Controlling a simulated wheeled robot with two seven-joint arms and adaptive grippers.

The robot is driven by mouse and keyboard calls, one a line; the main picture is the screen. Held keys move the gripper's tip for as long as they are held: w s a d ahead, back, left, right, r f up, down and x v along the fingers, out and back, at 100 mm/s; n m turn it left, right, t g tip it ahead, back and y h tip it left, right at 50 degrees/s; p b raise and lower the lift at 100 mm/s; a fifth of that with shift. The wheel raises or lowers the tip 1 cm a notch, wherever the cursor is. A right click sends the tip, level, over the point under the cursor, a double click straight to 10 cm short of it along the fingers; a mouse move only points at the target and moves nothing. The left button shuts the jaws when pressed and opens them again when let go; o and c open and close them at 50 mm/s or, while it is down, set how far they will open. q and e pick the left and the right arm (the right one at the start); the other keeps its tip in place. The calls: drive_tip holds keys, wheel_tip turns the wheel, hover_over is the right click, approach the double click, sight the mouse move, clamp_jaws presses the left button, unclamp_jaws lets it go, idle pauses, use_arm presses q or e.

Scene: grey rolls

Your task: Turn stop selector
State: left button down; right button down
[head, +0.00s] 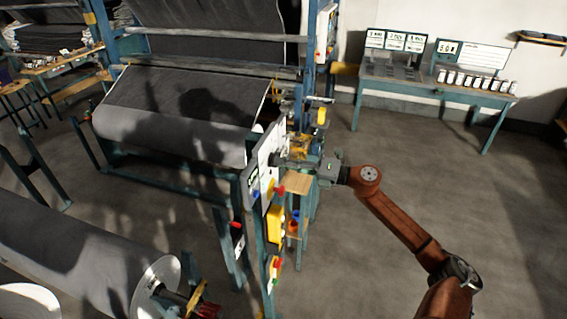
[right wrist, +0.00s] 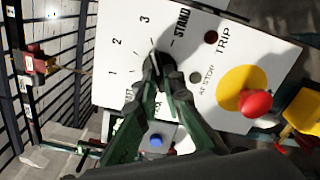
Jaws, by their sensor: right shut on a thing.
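The stop selector (right wrist: 158,58) is a dark knob on a white panel (right wrist: 118,22), with marks 1, 2, 3 and a partly readable "STAND" around it. My right gripper (right wrist: 162,82) is shut on the selector, its two green fingers meeting at the knob and hiding much of it. Where the knob points is hard to tell. In the head view my right gripper (head: 290,162) reaches from the right to the panel on the machine's post; the selector is hidden there. My left gripper is not in view.
Beside the selector are a dark red TRIP lamp (right wrist: 211,37), a grey AT STOP lamp (right wrist: 196,78) and a red mushroom button (right wrist: 255,103) on a yellow base. A blue button (right wrist: 156,141) lies below. A large grey roll (head: 180,130) is left of the panel; open floor lies right.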

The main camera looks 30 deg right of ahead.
drive_tip(key=shift+d+r, duration=0.1)
drive_tip(key=c, duration=2)
unclamp_jaws()
drive_tip(key=shift+c, duration=0.2)
drive_tip(key=v, duration=1.2)
